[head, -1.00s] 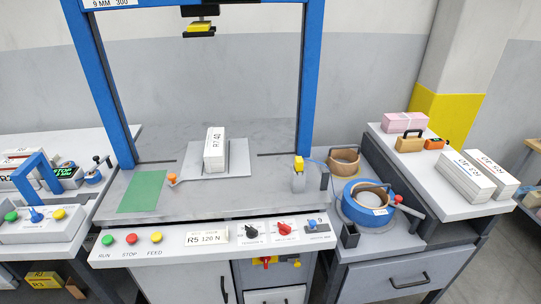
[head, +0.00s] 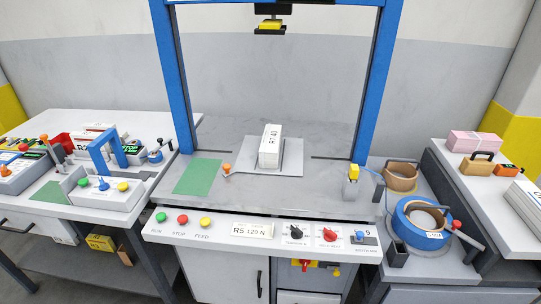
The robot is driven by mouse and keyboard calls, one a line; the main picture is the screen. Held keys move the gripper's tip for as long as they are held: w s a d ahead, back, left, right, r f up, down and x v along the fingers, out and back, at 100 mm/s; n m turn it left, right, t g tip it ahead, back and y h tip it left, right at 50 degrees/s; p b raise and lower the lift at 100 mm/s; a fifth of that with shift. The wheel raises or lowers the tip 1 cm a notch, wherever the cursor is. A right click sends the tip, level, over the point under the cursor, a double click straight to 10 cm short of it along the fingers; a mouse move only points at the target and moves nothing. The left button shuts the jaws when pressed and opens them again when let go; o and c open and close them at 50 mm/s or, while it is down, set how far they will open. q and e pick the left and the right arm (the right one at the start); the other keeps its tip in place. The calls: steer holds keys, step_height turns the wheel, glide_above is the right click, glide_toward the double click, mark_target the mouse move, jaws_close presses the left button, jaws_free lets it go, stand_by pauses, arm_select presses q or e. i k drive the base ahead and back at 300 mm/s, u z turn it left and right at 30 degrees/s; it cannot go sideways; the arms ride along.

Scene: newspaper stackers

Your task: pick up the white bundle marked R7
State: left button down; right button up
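The white bundle marked R7 (head: 270,147) stands on a light grey square plate (head: 291,160) in the middle of the strapping machine's table, under the blue frame. Its label reads like "R7 40". It is tilted slightly in the picture and nothing touches it from above. Neither of my grippers is in view.
The blue frame (head: 372,80) rises on both sides of the bundle. A green mat (head: 198,177), an orange-knobbed lever (head: 227,169) and a yellow-topped post (head: 353,177) sit around the plate. Side tables hold a blue strap reel (head: 421,238), a pink bundle (head: 475,141) and a white bundle (head: 523,200).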

mark_target(269, 147)
steer(key=u, duration=0.5)
steer(key=k, duration=0.6)
steer(key=u, duration=1.2)
steer(key=i, duration=0.9)
steer(key=z, duration=0.45)
steer(key=i, duration=0.7)
steer(key=z, duration=0.8)
